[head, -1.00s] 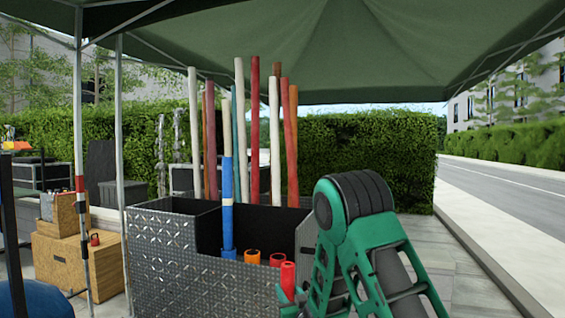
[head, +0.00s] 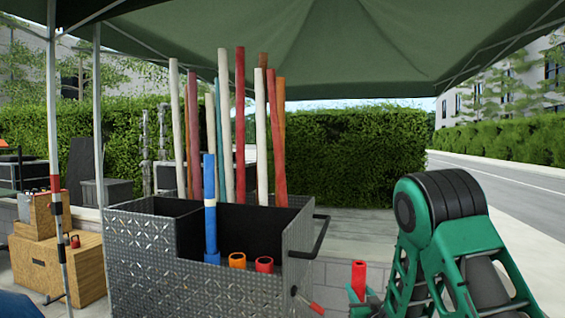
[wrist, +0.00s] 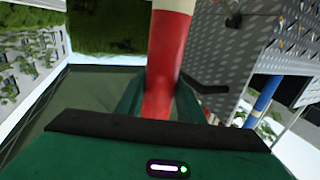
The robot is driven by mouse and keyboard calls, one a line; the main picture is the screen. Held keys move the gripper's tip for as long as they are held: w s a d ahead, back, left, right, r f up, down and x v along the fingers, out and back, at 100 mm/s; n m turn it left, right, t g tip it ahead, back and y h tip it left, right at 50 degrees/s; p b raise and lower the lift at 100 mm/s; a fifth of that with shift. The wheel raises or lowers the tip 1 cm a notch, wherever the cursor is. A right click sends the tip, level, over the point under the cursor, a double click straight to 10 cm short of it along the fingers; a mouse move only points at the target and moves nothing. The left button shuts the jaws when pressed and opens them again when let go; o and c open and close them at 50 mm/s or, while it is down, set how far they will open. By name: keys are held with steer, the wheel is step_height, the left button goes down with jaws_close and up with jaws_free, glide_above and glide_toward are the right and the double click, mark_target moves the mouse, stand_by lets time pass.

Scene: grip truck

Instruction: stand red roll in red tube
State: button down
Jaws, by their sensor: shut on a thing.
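My gripper (head: 362,298) is at the lower right in the head view, right of the metal cart and apart from it. It is shut on a red roll (head: 359,273), which stands about upright. In the wrist view the red roll (wrist: 165,65) runs between the green fingers (wrist: 158,98) and has a cream section near the top edge. The roll's lower end is hidden in the head view. The red tube (head: 264,264) shows as a red open rim inside the cart's front right part. No roll stands in it.
The diamond-plate cart (head: 190,275) also holds an orange tube (head: 237,260) and a blue roll (head: 210,195) standing in a blue tube. Several tall rolls stand at its back. A black handle (head: 312,240) sticks out on its right side. Tent poles (head: 98,130) stand left.

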steer(key=shift+d, duration=0.65)
